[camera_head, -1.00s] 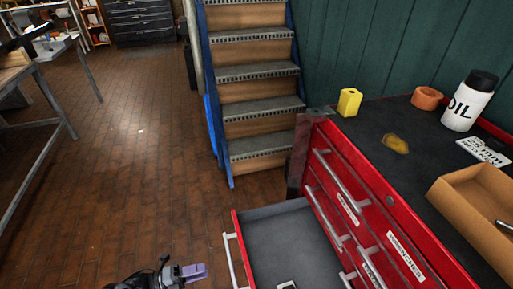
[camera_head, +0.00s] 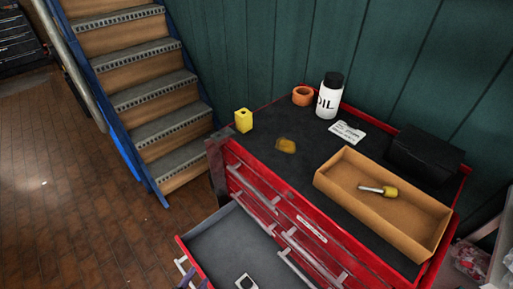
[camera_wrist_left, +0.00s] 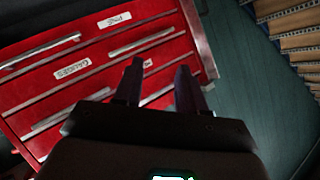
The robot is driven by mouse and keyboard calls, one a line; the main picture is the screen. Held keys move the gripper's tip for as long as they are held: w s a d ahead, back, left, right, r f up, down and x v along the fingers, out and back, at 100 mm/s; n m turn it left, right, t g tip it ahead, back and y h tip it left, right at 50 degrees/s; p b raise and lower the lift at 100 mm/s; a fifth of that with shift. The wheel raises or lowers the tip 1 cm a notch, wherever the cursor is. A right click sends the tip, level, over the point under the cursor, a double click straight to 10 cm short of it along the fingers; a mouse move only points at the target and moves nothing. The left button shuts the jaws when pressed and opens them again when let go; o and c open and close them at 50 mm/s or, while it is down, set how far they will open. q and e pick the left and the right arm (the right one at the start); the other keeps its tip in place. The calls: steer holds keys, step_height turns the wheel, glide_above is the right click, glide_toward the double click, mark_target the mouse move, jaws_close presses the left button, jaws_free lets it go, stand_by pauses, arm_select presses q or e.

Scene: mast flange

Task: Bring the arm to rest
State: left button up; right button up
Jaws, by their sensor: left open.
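My left gripper (camera_wrist_left: 158,68) shows in the left wrist view with its two dark fingers apart and nothing held between them. Beyond the fingers is the red drawer front of the tool cabinet (camera_wrist_left: 90,85), with labels and bar handles. I cannot tell whether the fingers touch it. In the head view only a small part at the bottom edge, by the open drawer's handle, may be this gripper. My right gripper is in neither view.
The red cabinet's open drawer (camera_head: 228,240) juts out at the bottom. On its top stand a yellow block (camera_head: 243,121), orange ring (camera_head: 302,96), oil bottle (camera_head: 328,98), black box (camera_head: 425,155) and a cardboard tray (camera_head: 400,212) holding a yellow-handled tool (camera_head: 380,191). Stairs (camera_head: 140,95) rise left.

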arm_select(q)
steer(key=s+a+n+g+y, duration=0.35)
steer(key=s+n+g, duration=0.45)
steer(key=s+g, duration=0.3)
step_height(320, 180, up, 39)
steer(key=s+t+p, duration=0.1)
steer(key=p, duration=3.7)
steer(key=shift+s+a+f+h, duration=0.15)
steer(key=shift+s+a+h, duration=0.05)
steer(key=shift+a+h, duration=0.15)
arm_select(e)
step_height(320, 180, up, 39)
